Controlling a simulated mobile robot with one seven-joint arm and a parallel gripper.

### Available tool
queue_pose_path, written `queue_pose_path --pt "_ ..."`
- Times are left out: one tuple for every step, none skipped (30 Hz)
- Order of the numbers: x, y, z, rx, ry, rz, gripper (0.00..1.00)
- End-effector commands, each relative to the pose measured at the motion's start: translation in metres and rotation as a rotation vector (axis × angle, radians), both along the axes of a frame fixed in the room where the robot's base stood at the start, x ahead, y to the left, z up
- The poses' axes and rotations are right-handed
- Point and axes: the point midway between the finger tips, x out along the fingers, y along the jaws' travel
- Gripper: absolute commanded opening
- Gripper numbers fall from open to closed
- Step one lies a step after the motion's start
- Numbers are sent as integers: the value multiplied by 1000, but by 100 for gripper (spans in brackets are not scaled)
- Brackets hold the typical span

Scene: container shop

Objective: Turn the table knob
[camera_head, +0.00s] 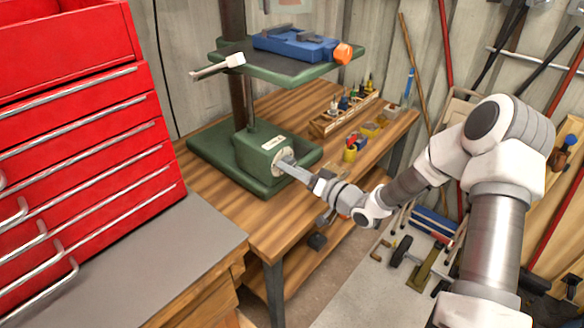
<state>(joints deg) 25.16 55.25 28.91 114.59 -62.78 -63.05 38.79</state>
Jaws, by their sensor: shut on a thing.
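A green machine with a column stands on the wooden workbench. Its green box (255,150) sits low on the base and has a pale round plate (264,173) with a knob on its front. My gripper (286,164) reaches in from the right and is shut on the knob, whose grip is mostly hidden by the fingers. Above, the machine's green table (235,70) carries a blue vise (290,45) with an orange end. A white-tipped handle (234,61) sticks out at the table's left.
A red tool chest (90,150) stands on a grey-topped bench (150,260) at left. Long tools lean on the back wall. The bench's front strip is clear.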

Motion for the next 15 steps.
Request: queue_pose_path --pt "0 0 -1 -1 2 0 0" --pt "0 0 -1 -1 2 0 0" --pt "-1 0 -1 -1 2 0 0" --pt "0 0 -1 -1 2 0 0" --pt "-1 0 -1 -1 2 0 0" --pt "-1 0 -1 -1 2 0 0" --pt "-1 0 -1 -1 2 0 0" --pt "-1 0 -1 -1 2 0 0" --pt "-1 0 -1 -2 1 0 62" --pt "0 0 -1 -2 1 0 67" --pt "0 0 -1 -2 1 0 72" --pt "0 0 -1 -2 1 0 80" --pt "0 0 -1 -1 0 1 84" --pt "0 0 -1 -1 0 1 84" --pt "0 0 -1 -1 0 1 84"
